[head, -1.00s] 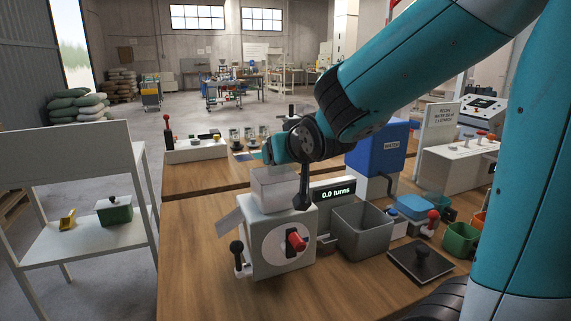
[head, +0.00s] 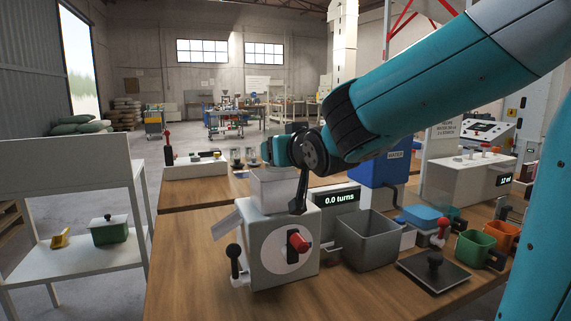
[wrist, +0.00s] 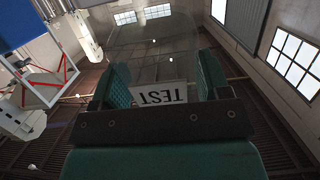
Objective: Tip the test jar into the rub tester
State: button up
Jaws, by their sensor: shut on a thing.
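The rub tester (head: 262,228) is a pale grey box on the wooden table, with a pale open-looking hopper on top, a red knob on its front and a black-knobbed lever at its left. Its display (head: 339,198) reads 0.0 turns. My gripper (head: 273,152) is over the hopper in the head view. In the wrist view my gripper (wrist: 166,84) is shut on the clear test jar (wrist: 152,45), its teal fingers on either side. The jar's TEST label appears upside down, with ceiling and windows behind. I cannot see any contents. In the head view the jar is hidden or too unclear to tell.
A grey open bin (head: 368,240) stands right of the tester. A blue water tank (head: 385,170), a dark plate with a black knob (head: 434,271) and green (head: 475,250) and orange cups crowd the right. A white shelf (head: 75,215) stands at left. The table's front left is clear.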

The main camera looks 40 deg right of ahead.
jog(key=shift+w+f+t+h+b, duration=0.3)
jog(key=shift+f+t+b, duration=0.55)
jog(key=shift+b, duration=2.2)
